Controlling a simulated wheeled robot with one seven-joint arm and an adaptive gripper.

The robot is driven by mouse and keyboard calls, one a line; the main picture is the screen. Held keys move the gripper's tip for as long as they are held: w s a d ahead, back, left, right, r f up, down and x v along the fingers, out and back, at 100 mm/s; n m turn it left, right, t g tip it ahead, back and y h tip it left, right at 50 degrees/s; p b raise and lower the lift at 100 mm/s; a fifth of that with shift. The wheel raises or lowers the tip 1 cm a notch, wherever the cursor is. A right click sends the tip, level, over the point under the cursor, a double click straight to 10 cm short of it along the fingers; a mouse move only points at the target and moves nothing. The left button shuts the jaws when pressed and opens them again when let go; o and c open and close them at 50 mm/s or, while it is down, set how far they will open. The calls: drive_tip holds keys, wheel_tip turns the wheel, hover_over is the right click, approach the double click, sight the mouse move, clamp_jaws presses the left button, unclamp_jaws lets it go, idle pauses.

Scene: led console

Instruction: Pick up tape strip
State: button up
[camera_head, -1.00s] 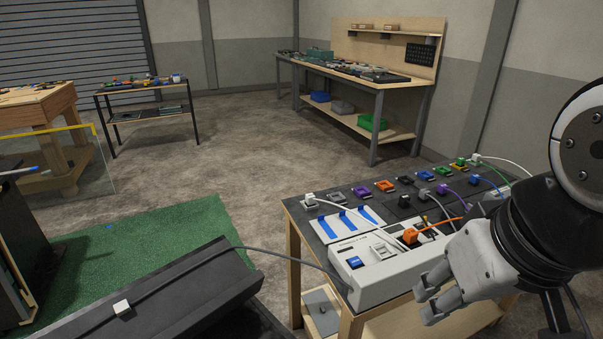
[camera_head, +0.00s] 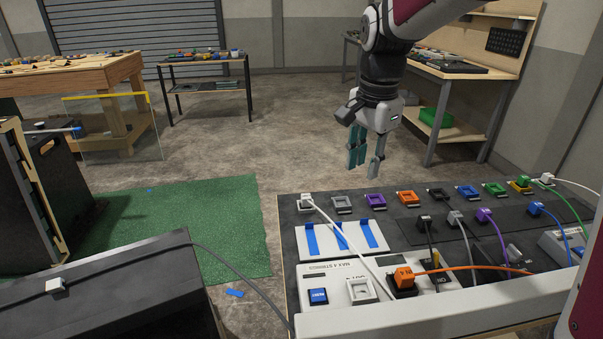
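Three blue tape strips lie side by side on a white card (camera_head: 326,244) at the left of the console table: a left strip (camera_head: 312,239), a middle strip (camera_head: 341,236) and a right strip (camera_head: 368,233). My gripper (camera_head: 366,166) hangs fingers down behind and above the card, apart from the strips. Its fingers are spread with a gap between them, and nothing shows in the gap. A small blue piece (camera_head: 235,293) lies on the floor by the green mat, and another (camera_head: 151,189) lies on the mat; I cannot tell whether these are tape.
The console (camera_head: 340,309) with plugs and cables stands in front of the card. A white cable (camera_head: 343,233) crosses over the card. Several coloured sockets line the table's back edge. A dark slanted case (camera_head: 130,300) is at lower left. Open floor lies behind.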

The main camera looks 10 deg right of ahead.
drive_tip(key=w+f+m+g+b, duration=0.15)
drive_tip(key=w+f+m, duration=0.45)
drive_tip(key=w+f, duration=0.6)
hover_over(340, 223)
wheel_tip(340, 223, down, 8)
drive_tip(key=shift+r, duration=0.1)
drive_tip(key=shift+w+a+f+b, duration=0.1)
drive_tip(key=shift+a+f+b, duration=0.05)
drive_tip(key=shift+f, duration=1.35)
drive_tip(key=shift+w+a+f+b, duration=0.1)
drive_tip(key=shift+f+b, duration=0.05)
drive_tip(key=shift+f, duration=1.35)
clamp_jaws()
